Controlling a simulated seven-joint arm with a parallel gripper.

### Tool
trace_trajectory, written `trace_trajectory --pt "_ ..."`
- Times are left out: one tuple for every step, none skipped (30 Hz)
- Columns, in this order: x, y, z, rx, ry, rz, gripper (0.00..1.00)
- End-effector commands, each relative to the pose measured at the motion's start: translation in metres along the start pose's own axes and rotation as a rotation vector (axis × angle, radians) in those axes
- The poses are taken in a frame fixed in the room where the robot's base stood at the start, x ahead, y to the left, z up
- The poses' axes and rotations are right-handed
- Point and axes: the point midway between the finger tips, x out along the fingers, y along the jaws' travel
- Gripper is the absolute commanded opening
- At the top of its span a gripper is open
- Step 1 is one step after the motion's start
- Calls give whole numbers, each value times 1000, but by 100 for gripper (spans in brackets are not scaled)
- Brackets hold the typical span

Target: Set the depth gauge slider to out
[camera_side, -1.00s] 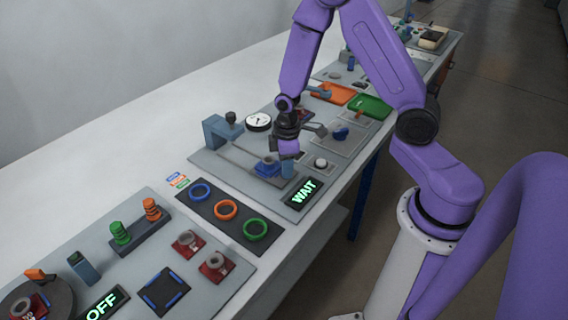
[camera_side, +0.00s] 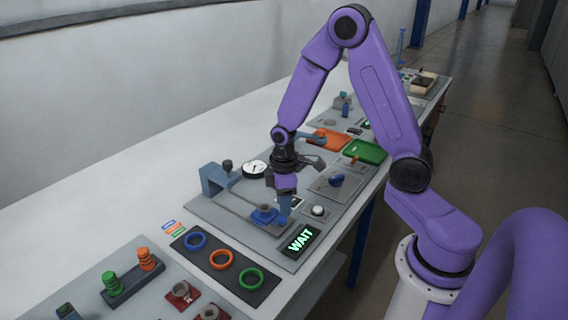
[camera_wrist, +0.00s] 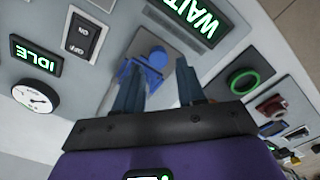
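The depth gauge has a grey-blue bracket (camera_side: 214,180) at the left end of a thin rail (camera_side: 238,203). Its blue slider (camera_side: 263,215) sits near the rail's right end, and it also shows in the wrist view (camera_wrist: 155,61). My gripper (camera_side: 284,208) points down close beside the slider in the side view. In the wrist view my gripper's fingers (camera_wrist: 159,65) are spread apart, with the blue slider in the gap beyond them. I cannot tell whether a finger touches it. The side view does not clearly separate the fingers.
A round dial (camera_side: 255,169) stands behind the rail. A WAIT display (camera_side: 301,239) and a white button (camera_side: 318,211) lie near the front edge. Coloured rings (camera_side: 221,259) lie to the left. The wrist view shows an IDLE display (camera_wrist: 36,57) and a switch (camera_wrist: 84,38).

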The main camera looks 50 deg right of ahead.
Motion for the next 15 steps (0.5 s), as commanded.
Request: trace_trajectory --pt "-9 0 -1 0 5 3 39" --pt "-13 0 -1 0 5 3 39" --pt "-19 0 0 1 4 3 39" --pt "-24 1 -1 1 5 4 39" --pt "-29 1 -1 1 4 3 39" --pt "-36 0 -1 0 4 3 39" --pt "-40 0 -1 0 5 3 39" --pt "-45 0 0 -1 4 3 39" --pt "-52 0 -1 -1 5 3 39" --pt "-57 0 -1 -1 5 4 39" --pt "-63 0 -1 0 5 3 39" --pt "-70 0 -1 0 4 3 39" --pt "-75 0 0 0 5 3 39" --pt "-80 0 0 0 4 3 39" --pt "-88 0 -1 0 4 3 39"
